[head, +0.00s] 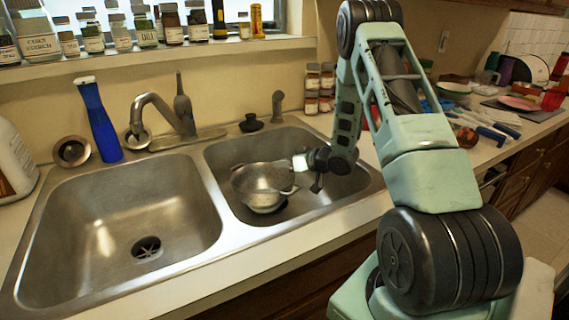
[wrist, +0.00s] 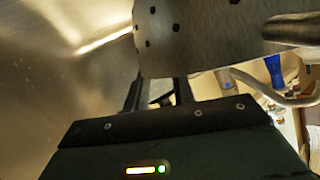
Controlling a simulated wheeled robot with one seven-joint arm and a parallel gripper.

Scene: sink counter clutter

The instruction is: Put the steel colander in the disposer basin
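The steel colander (head: 262,187) is a perforated metal bowl with handles. It is in the right basin (head: 225,165) of the double sink, above a dark drain area it partly hides. In the wrist view the colander's perforated wall (wrist: 200,40) fills the top middle, right at the fingertips. My gripper (head: 303,163) is at the colander's right rim and handle side; in the wrist view its fingers (wrist: 158,92) reach up to the metal. The fingertips are hidden there, so I cannot tell whether they grip it.
A faucet (head: 165,115) stands behind the divider. A blue bottle (head: 97,118) stands behind the left basin, and a black stopper (head: 251,123) behind the right one. Spice jars (head: 318,88) stand at the back wall. Dishes and utensils clutter the right counter.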

